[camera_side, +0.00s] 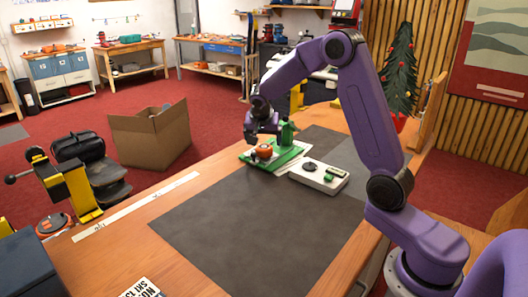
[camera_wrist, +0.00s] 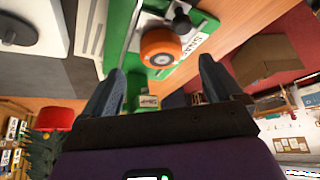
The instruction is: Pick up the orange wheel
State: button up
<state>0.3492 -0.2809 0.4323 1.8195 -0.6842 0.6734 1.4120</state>
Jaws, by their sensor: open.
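The orange wheel (camera_side: 264,151) sits on a green device (camera_side: 284,155) at the far edge of the dark mat. In the wrist view the orange wheel (camera_wrist: 160,47) shows near the top, with a grey hub in its middle, beside a dark knob on the green device (camera_wrist: 122,32). My gripper (camera_side: 262,130) is just above the wheel in the side view. In the wrist view my gripper (camera_wrist: 160,78) is open, its two fingers apart, with the wheel beyond the gap between the fingertips. Nothing is between the fingers. Whether a finger touches the device cannot be told.
A white device with dark controls (camera_side: 318,177) lies just right of the green one. The dark mat (camera_side: 240,220) is clear in front. A long ruler (camera_side: 135,207) lies along the left table edge, near a yellow and black tool (camera_side: 75,185). A cardboard box (camera_side: 150,137) stands beyond the table.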

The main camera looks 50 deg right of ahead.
aim_at(264, 147)
jog(key=shift+x, duration=2.65)
jog(key=shift+w, duration=0.1)
jog(key=c, duration=1.2)
